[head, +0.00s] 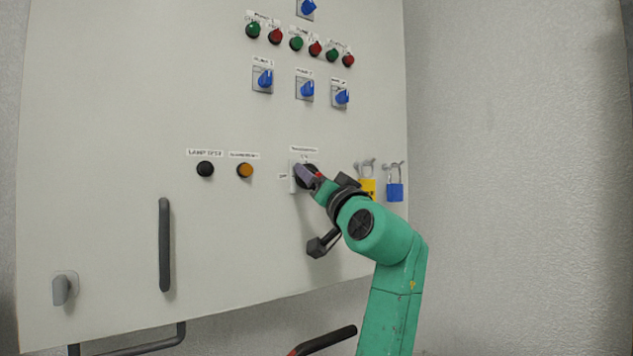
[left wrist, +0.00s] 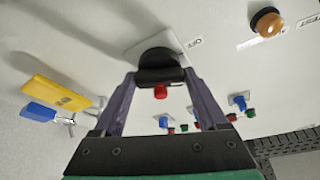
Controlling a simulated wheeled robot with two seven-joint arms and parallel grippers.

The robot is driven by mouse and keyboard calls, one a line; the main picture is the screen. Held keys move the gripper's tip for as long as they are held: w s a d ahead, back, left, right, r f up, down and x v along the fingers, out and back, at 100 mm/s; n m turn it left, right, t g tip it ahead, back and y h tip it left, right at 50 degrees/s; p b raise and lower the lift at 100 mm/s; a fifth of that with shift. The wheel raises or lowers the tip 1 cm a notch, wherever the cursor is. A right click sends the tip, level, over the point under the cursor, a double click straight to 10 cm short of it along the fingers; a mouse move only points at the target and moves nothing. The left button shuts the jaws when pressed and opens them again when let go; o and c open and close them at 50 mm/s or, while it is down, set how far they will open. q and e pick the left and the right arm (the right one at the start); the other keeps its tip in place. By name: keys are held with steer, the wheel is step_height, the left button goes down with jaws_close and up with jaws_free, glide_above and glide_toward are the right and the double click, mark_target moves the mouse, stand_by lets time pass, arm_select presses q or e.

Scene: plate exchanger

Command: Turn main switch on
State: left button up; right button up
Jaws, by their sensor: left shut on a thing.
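The main switch is a black rotary knob on a pale plate (head: 293,183) low on the grey cabinet door, with a label above it and one at its left. In the left wrist view the knob (left wrist: 160,74) shows a red mark, and an OFF label (left wrist: 195,42) sits beside its plate. My left gripper (head: 307,175) is at the switch and covers part of it. In the left wrist view its two purple fingers (left wrist: 160,85) are on either side of the knob, shut on it. The knob's exact setting is hard to tell. My right gripper is not in view.
A yellow padlock (head: 368,188) and a blue padlock (head: 395,192) hang just right of the switch. A black button (head: 205,169) and an orange button (head: 245,171) are to its left. Blue selector knobs (head: 307,89) sit above. A dark door handle (head: 165,245) sticks out lower left.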

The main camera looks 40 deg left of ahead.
arm_select(q)
steer(key=m, duration=0.2)
steer(key=m+t+h, duration=0.1)
steer(key=shift+r+m+p, duration=0.2)
steer(key=shift+m+p, duration=0.1)
steer(key=shift+m, duration=0.1)
steer(key=shift+s+r+m+h+p, duration=0.1)
steer(key=shift+m+h+p, duration=0.7)
steer(key=shift+m, duration=1.05)
steer(key=shift+r+m+h+p, duration=0.1)
steer(key=shift+m+h+p, duration=0.7)
steer(key=shift+m, duration=1.1)
steer(key=shift+s+m+h+p, duration=0.1)
steer(key=shift+m+h+p, duration=0.7)
steer(key=shift+m, duration=1.05)
steer(key=shift+f, duration=0.1)
steer(key=o, duration=1.3)
